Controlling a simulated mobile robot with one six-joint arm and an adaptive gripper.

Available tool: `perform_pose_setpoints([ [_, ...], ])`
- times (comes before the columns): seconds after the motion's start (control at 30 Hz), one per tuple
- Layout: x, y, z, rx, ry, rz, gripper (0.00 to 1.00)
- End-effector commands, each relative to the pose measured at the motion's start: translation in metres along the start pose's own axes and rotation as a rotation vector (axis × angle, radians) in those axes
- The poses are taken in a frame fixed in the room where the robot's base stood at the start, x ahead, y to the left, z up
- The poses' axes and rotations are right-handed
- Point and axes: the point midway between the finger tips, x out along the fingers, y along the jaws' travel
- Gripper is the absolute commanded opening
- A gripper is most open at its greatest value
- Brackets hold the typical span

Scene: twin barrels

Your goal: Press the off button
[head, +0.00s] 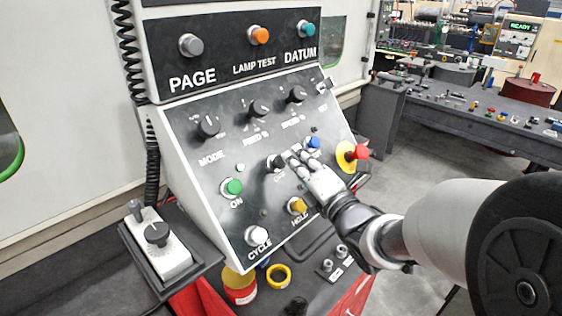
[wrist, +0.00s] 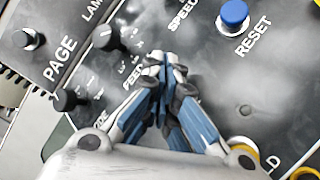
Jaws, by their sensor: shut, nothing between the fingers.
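The off button (head: 275,163) is a black round button on the sloped dark panel in the head view, with its label just below, partly readable. It stands right of and above the green ON button (head: 232,187). My gripper (head: 294,157) is shut and empty, its fingertips close beside the off button on its right. I cannot tell whether they touch it. In the wrist view my gripper (wrist: 164,62) has its fingers together in front of the panel, and the off button is not seen there, probably hidden behind the fingers.
The blue RESET button (head: 313,143), yellow HOLD button (head: 297,206) and white CYCLE button (head: 257,236) are nearby. A red emergency stop (head: 361,152) protrudes at the right edge. Black knobs, such as MODE (head: 208,127), line the panel above. RESET also shows in the wrist view (wrist: 233,14).

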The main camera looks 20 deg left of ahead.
Motion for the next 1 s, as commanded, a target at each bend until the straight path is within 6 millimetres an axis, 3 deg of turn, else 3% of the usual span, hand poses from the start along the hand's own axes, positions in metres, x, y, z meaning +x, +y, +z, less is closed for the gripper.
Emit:
perform_pose_setpoints([
  [1.0, 0.0061, -0.0042, -0.0043, 0.000, 0.000, 0.000, 0.00],
])
